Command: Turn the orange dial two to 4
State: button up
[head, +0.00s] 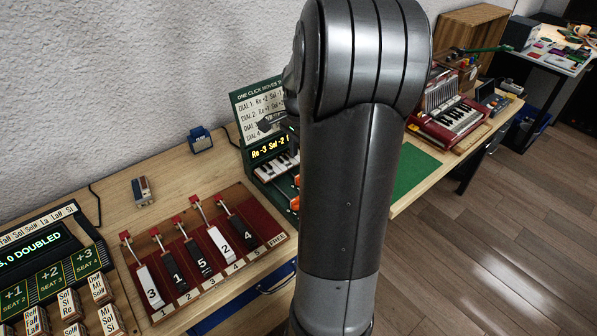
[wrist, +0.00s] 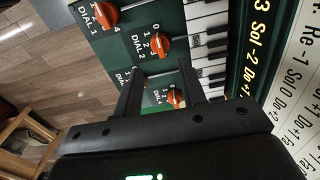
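The orange dial two (wrist: 154,49) is on a dark green panel, beside its printed numbers, in the upper middle of the wrist view. I cannot tell exactly which number it points at. My gripper (wrist: 161,69) is open, its two dark fingers reaching toward the panel just below dial two in the picture. No dial is visibly clamped. Another orange dial, labelled dial 1 (wrist: 103,14), is at the upper left. An orange dial (wrist: 176,97) shows between the fingers. In the head view, my arm hides most of the panel, and only orange bits (head: 296,202) show beside it.
White and black piano keys (wrist: 207,45) and a lit note display (wrist: 242,50) lie right of the dials. In the head view, a red lever box (head: 262,218) stands left of my arm, and a red keyboard instrument (head: 452,115) stands right.

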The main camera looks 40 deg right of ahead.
notch_tip(320, 180, down, 8)
jog(key=shift+r, duration=0.2)
jog(key=shift+c, duration=0.4)
jog(key=c, duration=0.6)
